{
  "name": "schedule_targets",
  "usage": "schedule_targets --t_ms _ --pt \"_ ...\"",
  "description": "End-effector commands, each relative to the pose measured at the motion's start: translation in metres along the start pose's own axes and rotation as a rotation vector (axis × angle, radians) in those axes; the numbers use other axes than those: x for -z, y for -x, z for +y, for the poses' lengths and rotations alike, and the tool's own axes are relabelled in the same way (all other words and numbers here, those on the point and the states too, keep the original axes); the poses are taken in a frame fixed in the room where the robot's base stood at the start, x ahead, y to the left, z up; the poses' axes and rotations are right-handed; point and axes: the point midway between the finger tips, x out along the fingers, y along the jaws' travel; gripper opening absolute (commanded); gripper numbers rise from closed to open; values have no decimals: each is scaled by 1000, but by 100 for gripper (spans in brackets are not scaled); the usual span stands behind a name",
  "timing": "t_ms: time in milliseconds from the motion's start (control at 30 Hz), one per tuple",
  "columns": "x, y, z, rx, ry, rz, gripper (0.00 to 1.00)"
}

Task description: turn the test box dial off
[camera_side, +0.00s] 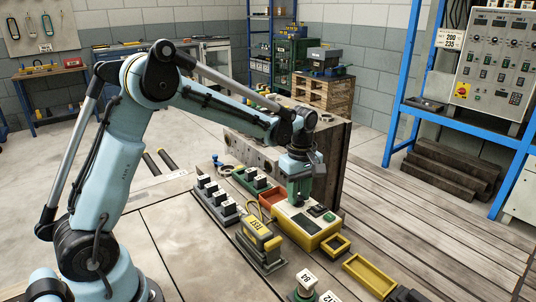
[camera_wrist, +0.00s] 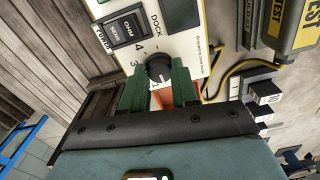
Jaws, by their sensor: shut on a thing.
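The test box (camera_side: 306,226) is yellow with a cream top and stands on the bench in the side view. In the wrist view its panel (camera_wrist: 182,22) has a black round dial (camera_wrist: 158,68) with printed numbers around it. My gripper (camera_wrist: 158,88) has its two green fingers on either side of the dial and is shut on it. A pale mark shows at the dial's lower edge near the 1, but the exact setting is hard to read. In the side view my gripper (camera_side: 298,203) points down at the box top and hides the dial.
A yellow TEST unit (camera_side: 259,232) with a cable stands left of the box. Labelled blocks in a grey rack (camera_side: 216,205), a red tray (camera_side: 270,198) and yellow frames (camera_side: 368,275) lie around it. A big brown block (camera_side: 340,165) rises close behind my gripper.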

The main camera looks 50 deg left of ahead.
Motion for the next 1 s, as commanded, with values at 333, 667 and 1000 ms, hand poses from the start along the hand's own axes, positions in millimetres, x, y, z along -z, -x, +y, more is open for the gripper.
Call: schedule_targets --t_ms 333,667,1000 --pt "0 1 0 1 126 0 0" --pt "0 1 0 1 146 0 0" --pt "0 0 0 0 145 0 52"
